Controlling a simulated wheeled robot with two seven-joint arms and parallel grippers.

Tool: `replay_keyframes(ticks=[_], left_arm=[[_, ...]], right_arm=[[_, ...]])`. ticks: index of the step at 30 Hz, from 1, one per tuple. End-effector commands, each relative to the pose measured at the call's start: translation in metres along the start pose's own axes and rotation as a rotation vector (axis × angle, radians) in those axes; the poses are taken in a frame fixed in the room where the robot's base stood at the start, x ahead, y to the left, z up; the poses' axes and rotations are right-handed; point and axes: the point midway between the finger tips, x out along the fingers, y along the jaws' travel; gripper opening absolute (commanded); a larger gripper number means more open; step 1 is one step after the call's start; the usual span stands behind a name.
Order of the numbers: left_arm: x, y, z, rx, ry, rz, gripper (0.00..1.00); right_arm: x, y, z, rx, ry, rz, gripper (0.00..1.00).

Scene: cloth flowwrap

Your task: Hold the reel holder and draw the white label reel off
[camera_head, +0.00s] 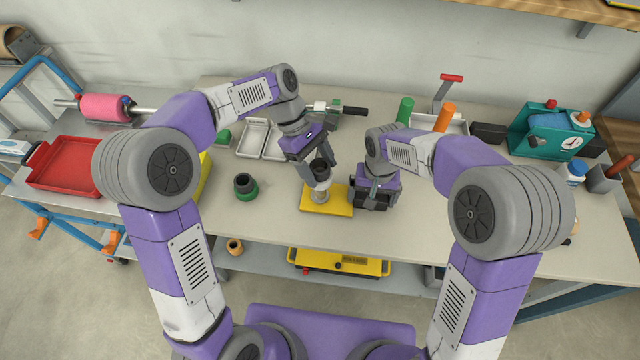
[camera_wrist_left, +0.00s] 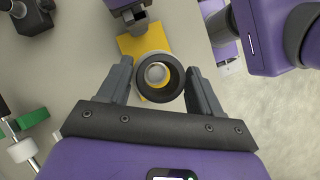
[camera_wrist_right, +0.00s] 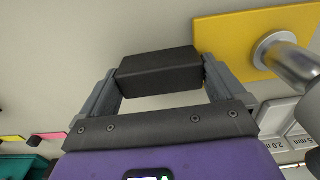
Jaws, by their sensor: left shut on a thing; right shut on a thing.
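The white label reel (camera_head: 320,184) has a black upper part and stands upright over the yellow base of the reel holder (camera_head: 340,207). My left gripper (camera_head: 319,175) is shut on the reel; in the left wrist view the reel's dark ring (camera_wrist_left: 160,91) lies between the fingers, with a pale round shape in its hole. The holder's metal post (camera_wrist_right: 292,62) shows in the right wrist view; I cannot tell how much of it is inside the reel. My right gripper (camera_head: 374,196) is shut on a black block (camera_wrist_right: 158,73) beside the yellow base. Their joint is hidden.
A green and black reel (camera_head: 245,187) stands left of the holder. White trays (camera_head: 252,137) and a red tray (camera_head: 68,165) lie farther left. Green (camera_head: 405,110) and orange (camera_head: 444,117) cylinders stand behind my right arm. The table front beside the holder is clear.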

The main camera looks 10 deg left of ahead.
Motion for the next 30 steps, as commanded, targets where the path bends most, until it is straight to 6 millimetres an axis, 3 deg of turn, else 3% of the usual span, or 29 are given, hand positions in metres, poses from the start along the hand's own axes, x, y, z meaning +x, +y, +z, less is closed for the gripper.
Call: replay_keyframes(ticks=[12,23,24,30], left_arm=[[-0.018,0.0,0.011,0.002,0.0,0.001,0.33],[-0.021,0.0,0.012,0.001,0.0,0.0,0.33],[-0.021,0.0,0.012,0.001,0.0,0.0,0.33],[-0.021,0.0,0.012,0.001,0.0,0.0,0.33]], right_arm=[[0.0,0.0,0.0,0.0,0.001,-0.001,0.6],[0.0,0.0,0.0,0.0,0.001,-0.001,0.6],[0.0,0.0,0.0,0.0,0.001,-0.001,1.0],[-0.001,0.0,0.0,0.0,0.001,-0.001,1.0]])
